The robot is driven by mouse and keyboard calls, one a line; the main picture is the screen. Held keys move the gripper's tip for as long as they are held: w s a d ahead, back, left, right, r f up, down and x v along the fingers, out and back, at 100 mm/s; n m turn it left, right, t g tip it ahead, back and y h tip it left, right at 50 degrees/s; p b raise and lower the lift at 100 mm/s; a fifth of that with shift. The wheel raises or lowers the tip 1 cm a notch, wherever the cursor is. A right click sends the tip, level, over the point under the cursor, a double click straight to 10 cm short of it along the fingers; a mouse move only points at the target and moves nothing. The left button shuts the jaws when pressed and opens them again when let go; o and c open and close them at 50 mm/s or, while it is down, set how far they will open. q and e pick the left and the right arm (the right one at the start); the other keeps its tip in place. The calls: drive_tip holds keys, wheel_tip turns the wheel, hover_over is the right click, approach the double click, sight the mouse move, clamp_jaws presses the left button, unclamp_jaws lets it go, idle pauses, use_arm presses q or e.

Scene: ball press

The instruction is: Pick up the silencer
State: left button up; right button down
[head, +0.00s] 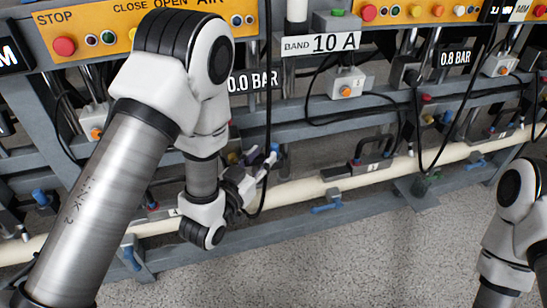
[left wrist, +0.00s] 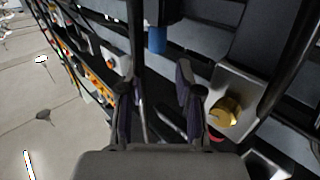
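My left gripper (head: 262,168) is beside the press frame in the head view, partly hidden by its own wrist. In the left wrist view its two dark fingers (left wrist: 156,85) stand apart with no object clearly held between them. A blue cylinder (left wrist: 157,40) hangs from a dark part beyond the fingertips. A round brass-yellow fitting (left wrist: 226,111) sits on a grey plate to the right of the right finger. I cannot tell which of these, if either, is the silencer. My right arm shows at the right edge of the head view; its gripper is out of the picture.
A long cream pipe (head: 310,190) runs along the frame's lower part. Black hoses (head: 268,90) hang close to the left gripper. Orange control panels (head: 90,28) line the top. Grey floor (head: 350,255) in front is clear.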

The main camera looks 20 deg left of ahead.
sight(272, 148)
use_arm(q)
drive_tip(key=w, duration=0.1)
drive_tip(key=w+d+b, duration=0.1)
drive_tip(key=w, duration=0.1)
drive_tip(key=w+b, duration=0.1)
drive_tip(key=w, duration=0.1)
drive_tip(key=shift+w+d+f, duration=0.15)
drive_tip(key=shift+d+f, duration=0.1)
drive_tip(key=shift+f, duration=0.05)
drive_tip(key=shift+w, duration=0.3)
drive_tip(key=shift+r, duration=0.1)
clamp_jaws()
drive_tip(key=shift+r, duration=0.1)
